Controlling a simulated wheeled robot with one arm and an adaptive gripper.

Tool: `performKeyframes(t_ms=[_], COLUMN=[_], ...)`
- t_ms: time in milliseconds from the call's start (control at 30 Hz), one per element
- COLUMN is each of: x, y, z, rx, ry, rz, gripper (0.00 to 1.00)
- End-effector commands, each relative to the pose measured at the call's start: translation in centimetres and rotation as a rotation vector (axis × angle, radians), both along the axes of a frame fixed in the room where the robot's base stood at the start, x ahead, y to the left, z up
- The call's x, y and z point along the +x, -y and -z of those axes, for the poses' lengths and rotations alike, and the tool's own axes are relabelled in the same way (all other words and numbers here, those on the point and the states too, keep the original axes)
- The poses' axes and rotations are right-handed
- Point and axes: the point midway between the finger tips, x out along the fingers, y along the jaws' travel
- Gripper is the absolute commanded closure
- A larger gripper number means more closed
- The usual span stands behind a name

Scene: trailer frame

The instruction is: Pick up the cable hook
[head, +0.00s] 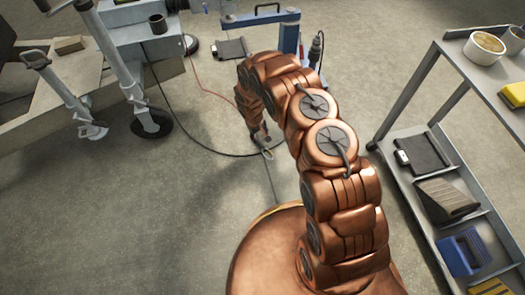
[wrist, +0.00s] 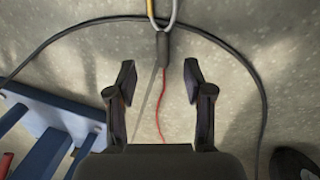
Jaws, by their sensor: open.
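The cable hook shows in the wrist view as a pale metal loop with a dark sleeve (wrist: 162,47), near the top centre, with a yellow part at the loop's left. It lies just beyond my fingertips, roughly in line with the gap between them. In the head view a small light loop (head: 267,152), which seems to be the hook, shows just below my gripper (head: 261,139), close to the floor. In the wrist view my gripper (wrist: 158,72) is open, with nothing between the fingers but floor and thin cables farther off. Whether the hook rests on the floor I cannot tell.
A dark cable (head: 205,149) curves over the concrete floor, and a red cable (wrist: 161,108) runs below the hook. A blue frame (wrist: 60,130) stands close at the left of the wrist view. A grey shelf cart (head: 416,90) stands at right, trailer legs (head: 148,118) at left.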

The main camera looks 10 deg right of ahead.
Motion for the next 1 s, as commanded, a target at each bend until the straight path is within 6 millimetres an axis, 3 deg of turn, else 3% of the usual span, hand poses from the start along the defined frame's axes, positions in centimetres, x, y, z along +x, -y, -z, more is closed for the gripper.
performKeyframes(t_ms=[33, 567, 833, 1000], x=[0.0, 0.1, 0.0, 0.2], y=[-0.2, 0.2, 0.8, 1.0], z=[1.0, 4.8, 8.4, 9.3], rx=[0.003, 0.006, 0.006, 0.006], ry=[0.0, 0.002, -0.001, 0.002], rz=[-0.003, -0.006, -0.007, -0.007], gripper=[0.48, 0.48, 0.48, 0.48])
